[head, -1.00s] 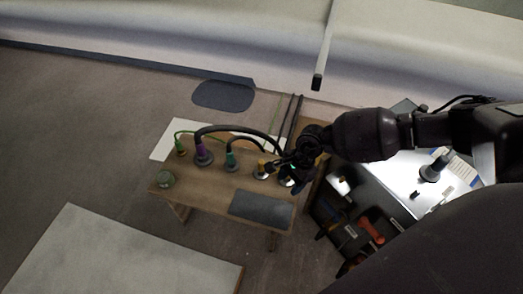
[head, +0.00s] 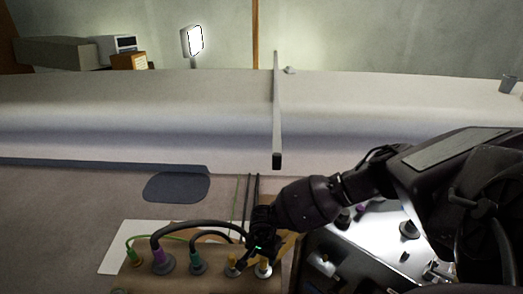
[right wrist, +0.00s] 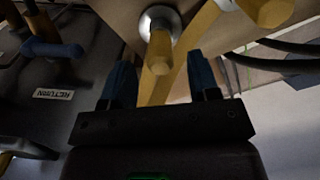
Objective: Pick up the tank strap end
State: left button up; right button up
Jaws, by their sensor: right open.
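My right gripper (head: 258,248) is over the right end of the wooden bench. In the right wrist view its two blue fingers (right wrist: 162,80) are apart, with nothing gripped. A yellow rod-like fitting on a round silver base (right wrist: 160,22) stands ahead, in line with the gap between the fingers. A long yellow strip (right wrist: 192,62) runs behind it. A grey strap-like bar (head: 277,110) with a dark end hangs over the pale hull side, well above the gripper. I cannot tell for sure which of these is the tank strap end. My left gripper is out of view.
Black bins and a bright work surface lie right of the bench. A dark mat (head: 176,187) lies on the floor, with free floor to the left.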

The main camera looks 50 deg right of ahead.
jog(key=f, duration=0.1)
jog(key=f+b, duration=0.1)
jog(key=f, duration=0.1)
jog(key=shift+s+a+f, duration=0.1)
jog(key=shift+s+f, duration=0.1)
jog(key=shift+f, duration=0.05)
jog(key=shift+w+f, duration=0.15)
jog(key=shift+f, duration=0.3)
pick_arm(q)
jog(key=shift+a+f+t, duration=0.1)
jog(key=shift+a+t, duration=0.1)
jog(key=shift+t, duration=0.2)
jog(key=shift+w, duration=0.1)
pick_arm(e)
jog(key=shift+r, duration=0.1)
grip_shut()
